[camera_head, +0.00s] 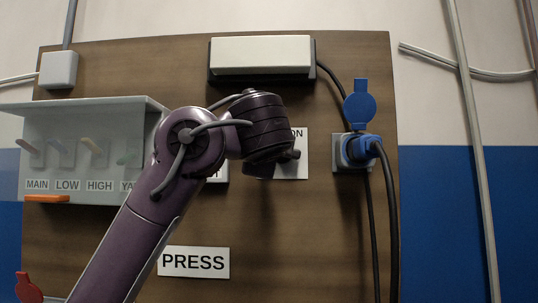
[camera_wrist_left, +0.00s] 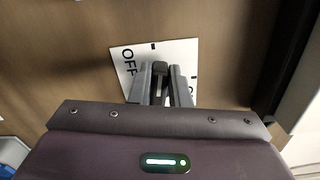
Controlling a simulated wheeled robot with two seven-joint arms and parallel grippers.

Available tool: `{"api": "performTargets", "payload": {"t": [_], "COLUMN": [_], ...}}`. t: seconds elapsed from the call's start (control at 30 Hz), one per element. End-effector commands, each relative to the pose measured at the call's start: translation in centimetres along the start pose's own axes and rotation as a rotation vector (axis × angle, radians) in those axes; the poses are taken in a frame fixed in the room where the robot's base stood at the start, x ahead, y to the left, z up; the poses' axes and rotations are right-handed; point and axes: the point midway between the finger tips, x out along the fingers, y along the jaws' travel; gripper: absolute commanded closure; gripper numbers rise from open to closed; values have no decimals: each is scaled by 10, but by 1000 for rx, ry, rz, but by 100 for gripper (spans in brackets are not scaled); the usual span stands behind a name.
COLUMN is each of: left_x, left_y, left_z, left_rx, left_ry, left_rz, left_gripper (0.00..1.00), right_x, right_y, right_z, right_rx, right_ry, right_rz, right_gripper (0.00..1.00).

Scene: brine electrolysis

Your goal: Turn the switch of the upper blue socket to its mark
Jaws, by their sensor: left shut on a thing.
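The upper blue socket (camera_head: 358,149) is on the right of the wooden board, its round blue lid (camera_head: 360,105) raised and a blue plug in it. Left of it is a white switch plate (camera_head: 297,166), partly hidden behind my left wrist; "ON" shows at its top right. In the left wrist view the plate (camera_wrist_left: 125,54) reads "OFF" at left and part of "ON" at right, with black ticks near its edge. My left gripper (camera_wrist_left: 161,78) is shut on the dark switch knob (camera_wrist_left: 160,67), fingers on both sides of it. My right gripper is out of view.
A grey box with labelled levers (camera_head: 85,120) is at left, with an orange piece (camera_head: 47,199) below. A pale box (camera_head: 261,56) is at the top. Black cables (camera_head: 390,230) hang below the socket. A "PRESS" label (camera_head: 194,262) is below my arm.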

Motion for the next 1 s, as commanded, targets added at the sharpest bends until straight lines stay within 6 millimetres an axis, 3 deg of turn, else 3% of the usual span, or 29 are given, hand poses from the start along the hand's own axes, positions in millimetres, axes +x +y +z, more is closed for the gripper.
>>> {"api": "performTargets", "payload": {"t": [0.4,0.97,1.0], "left_x": [0,0,0], "left_y": [7,7,7], "left_z": [-1,-1,-1], "left_rx": [-193,-223,-223], "left_ry": [0,0,0], "left_rz": [2,2,2], "left_gripper": [100,100,81], "right_x": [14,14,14], "right_y": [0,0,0], "right_z": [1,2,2], "right_rx": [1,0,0], "right_ry": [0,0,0], "right_rz": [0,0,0], "right_gripper": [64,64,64]}}
